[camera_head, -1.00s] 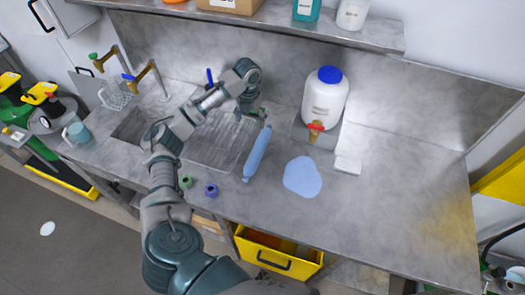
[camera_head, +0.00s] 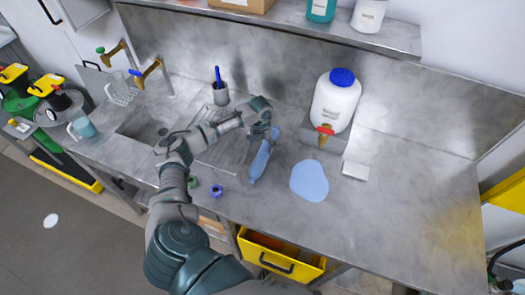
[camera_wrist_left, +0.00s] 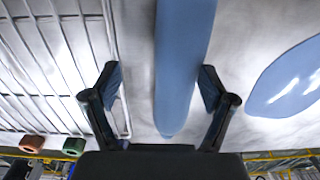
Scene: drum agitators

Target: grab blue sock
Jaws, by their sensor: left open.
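The blue sock (camera_head: 261,160) is a long, narrow blue shape lying on the grey metal counter, just right of the ribbed draining area. My left gripper (camera_head: 268,132) is open at the sock's far end in the head view and hides part of it. In the left wrist view the sock (camera_wrist_left: 183,60) runs between the two spread fingers of my left gripper (camera_wrist_left: 159,76). The right finger appears close to the sock's edge, and there is a wider gap on the left. Whether either finger touches it is unclear. My right gripper is not in view.
A pale blue flat patch (camera_head: 309,181) lies right of the sock. The right counter is clear.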

